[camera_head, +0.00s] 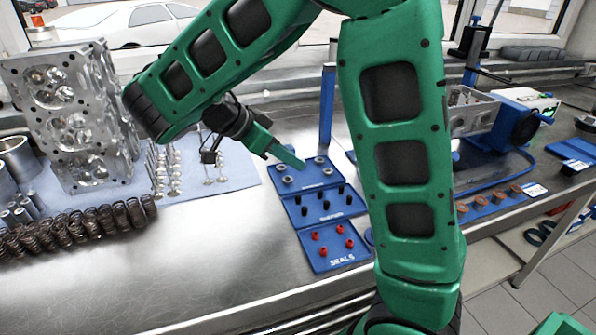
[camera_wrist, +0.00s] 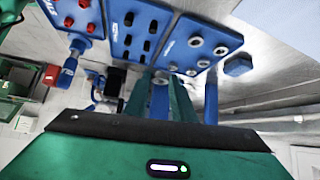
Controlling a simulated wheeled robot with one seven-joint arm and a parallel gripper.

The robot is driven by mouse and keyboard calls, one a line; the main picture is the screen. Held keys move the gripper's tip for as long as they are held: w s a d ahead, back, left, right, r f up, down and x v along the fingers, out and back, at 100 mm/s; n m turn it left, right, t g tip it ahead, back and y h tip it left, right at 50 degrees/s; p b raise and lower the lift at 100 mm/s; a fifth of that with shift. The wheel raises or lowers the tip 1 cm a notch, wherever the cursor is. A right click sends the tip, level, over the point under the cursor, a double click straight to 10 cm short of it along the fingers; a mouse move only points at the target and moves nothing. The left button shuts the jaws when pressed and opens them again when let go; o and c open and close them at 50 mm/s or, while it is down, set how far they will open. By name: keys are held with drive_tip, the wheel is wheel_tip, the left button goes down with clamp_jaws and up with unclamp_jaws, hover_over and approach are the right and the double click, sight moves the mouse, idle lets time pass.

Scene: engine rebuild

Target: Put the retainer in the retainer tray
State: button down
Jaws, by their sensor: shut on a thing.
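The blue retainer tray (camera_head: 306,179) is the far one of three blue trays on the steel bench; grey ring-shaped retainers (camera_head: 287,179) stand in it. It also shows in the wrist view (camera_wrist: 207,28), with several grey rings on it. My gripper (camera_head: 302,163) reaches down from the upper left, with its fingertips over this tray. In the wrist view its green fingers (camera_wrist: 161,84) are close together by the tray edge. It is shut on a retainer, which is mostly hidden between the fingertips. I cannot tell whether the held retainer touches the tray.
A middle blue tray (camera_head: 310,222) holds black parts, and a near tray marked SEALS (camera_head: 318,264) holds red ones. A blue post (camera_head: 327,105) stands behind the trays. Valves (camera_head: 163,172), springs (camera_head: 85,228) and a cylinder head (camera_head: 75,120) lie left. The front left bench is clear.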

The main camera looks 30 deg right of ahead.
hover_over(308, 180)
drive_tip(key=a, duration=0.2)
drive_tip(key=f, duration=0.5)
drive_tip(key=shift+w+d+f, duration=0.1)
drive_tip(key=shift+w+f, duration=0.1)
drive_tip(key=shift+w, duration=0.15)
drive_tip(key=shift+f, duration=1.9)
drive_tip(key=shift+f, duration=0.25)
drive_tip(key=shift+s+f, duration=0.2)
drive_tip(key=shift+f, duration=0.15)
drive_tip(key=shift+s, duration=0.1)
drive_tip(key=c, duration=1.5)
unclamp_jaws()
drive_tip(key=shift+r, duration=0.55)
drive_tip(key=v, duration=1.2)
drive_tip(key=shift+w, duration=0.25)
